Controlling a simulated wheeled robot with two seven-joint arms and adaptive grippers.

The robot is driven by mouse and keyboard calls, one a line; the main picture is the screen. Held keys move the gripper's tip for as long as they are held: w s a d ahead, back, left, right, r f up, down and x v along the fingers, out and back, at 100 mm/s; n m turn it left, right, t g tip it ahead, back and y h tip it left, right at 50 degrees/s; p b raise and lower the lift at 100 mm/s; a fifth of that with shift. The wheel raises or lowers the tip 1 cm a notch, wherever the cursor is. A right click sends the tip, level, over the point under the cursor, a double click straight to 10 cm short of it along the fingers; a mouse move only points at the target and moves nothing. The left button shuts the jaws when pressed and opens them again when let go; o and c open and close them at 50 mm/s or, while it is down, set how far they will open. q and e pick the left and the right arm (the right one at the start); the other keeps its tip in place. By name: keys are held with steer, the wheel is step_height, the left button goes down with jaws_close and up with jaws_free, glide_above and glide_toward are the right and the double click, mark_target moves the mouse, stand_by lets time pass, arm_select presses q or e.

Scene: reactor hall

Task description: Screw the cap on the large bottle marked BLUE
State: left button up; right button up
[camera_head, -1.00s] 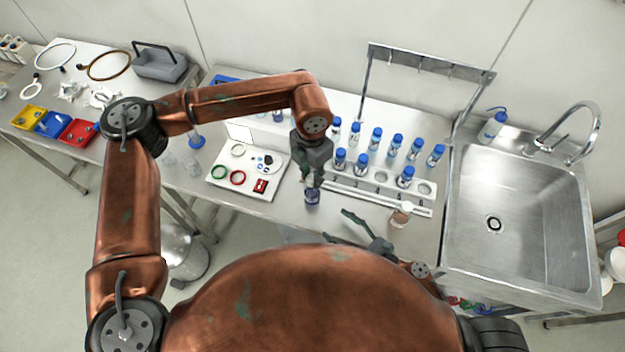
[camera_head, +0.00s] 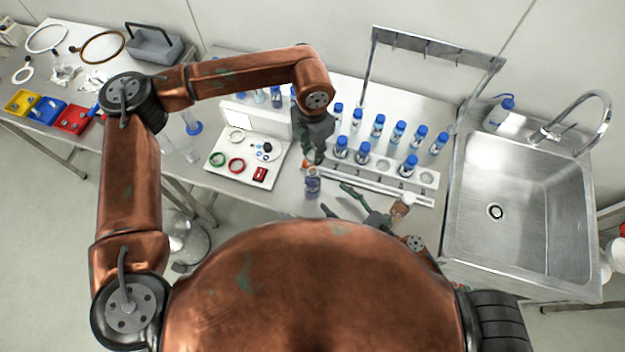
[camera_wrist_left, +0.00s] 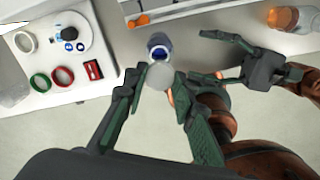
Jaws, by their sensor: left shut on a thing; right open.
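A small bottle with a dark blue label (camera_head: 312,187) stands near the front edge of the bench. It also shows in the left wrist view (camera_wrist_left: 158,44), just beyond the fingertips; its marking is too small to read. My left gripper (camera_head: 314,160) is above and slightly behind the bottle in the head view. It is shut on a round pale grey piece, likely the cap (camera_wrist_left: 159,77), apart from the bottle in the picture. My right gripper (camera_head: 338,199) is open and empty, just right of the bottle; it also shows in the left wrist view (camera_wrist_left: 218,57).
A white rack (camera_head: 428,179) with several blue-capped bottles stands behind. A white tray (camera_head: 215,172) with rings lies left. The sink (camera_head: 520,200) is further right. The bench's front edge is close.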

mark_target(319, 184)
steer(key=x, duration=1)
steer(key=shift+w+a, duration=0.2)
steer(key=shift+a, duration=0.05)
steer(key=shift+c, duration=0.5)
jaws_close()
